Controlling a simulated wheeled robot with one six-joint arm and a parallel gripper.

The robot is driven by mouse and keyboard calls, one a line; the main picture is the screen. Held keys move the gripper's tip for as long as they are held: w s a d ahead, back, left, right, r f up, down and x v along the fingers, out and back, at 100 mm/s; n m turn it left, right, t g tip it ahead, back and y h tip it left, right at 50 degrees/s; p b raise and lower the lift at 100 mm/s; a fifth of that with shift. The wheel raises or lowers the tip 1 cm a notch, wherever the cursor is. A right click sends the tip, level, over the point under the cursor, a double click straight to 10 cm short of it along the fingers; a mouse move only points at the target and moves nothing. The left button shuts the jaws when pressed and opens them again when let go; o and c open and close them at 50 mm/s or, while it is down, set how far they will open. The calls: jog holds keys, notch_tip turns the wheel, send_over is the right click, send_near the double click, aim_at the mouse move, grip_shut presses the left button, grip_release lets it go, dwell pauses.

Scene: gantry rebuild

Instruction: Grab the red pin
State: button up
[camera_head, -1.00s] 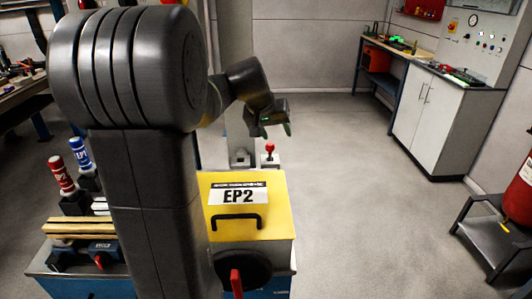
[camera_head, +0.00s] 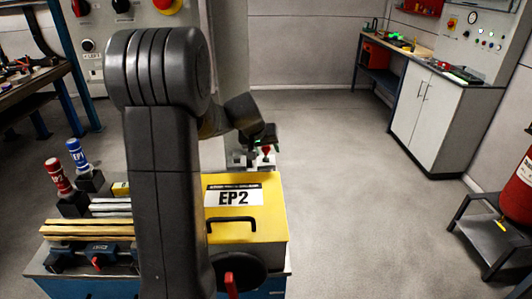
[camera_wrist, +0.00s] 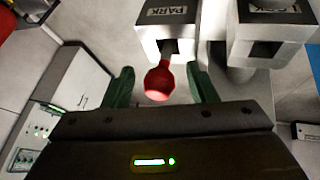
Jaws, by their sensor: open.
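The red pin (camera_wrist: 159,82) shows in the wrist view with its round red head between the two green fingers of my gripper (camera_wrist: 162,86). Its shaft runs up to a light grey block marked PARK (camera_wrist: 166,18). The fingers are open, with a gap on each side of the pin head. In the head view the pin (camera_head: 266,150) is a small red spot behind the yellow EP2 box, right at my gripper (camera_head: 262,146), partly hidden by it.
The yellow EP2 box (camera_head: 270,212) with a black handle stands in front of the pin. A second grey block (camera_wrist: 270,30) stands beside the PARK block. Red (camera_head: 57,176) and blue (camera_head: 78,154) labelled cylinders stand at left. Open floor (camera_head: 360,200) lies to the right.

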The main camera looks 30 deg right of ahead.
jog(key=shift+c, duration=0.4)
jog(key=c, duration=1)
jog(key=shift+r, duration=0.1)
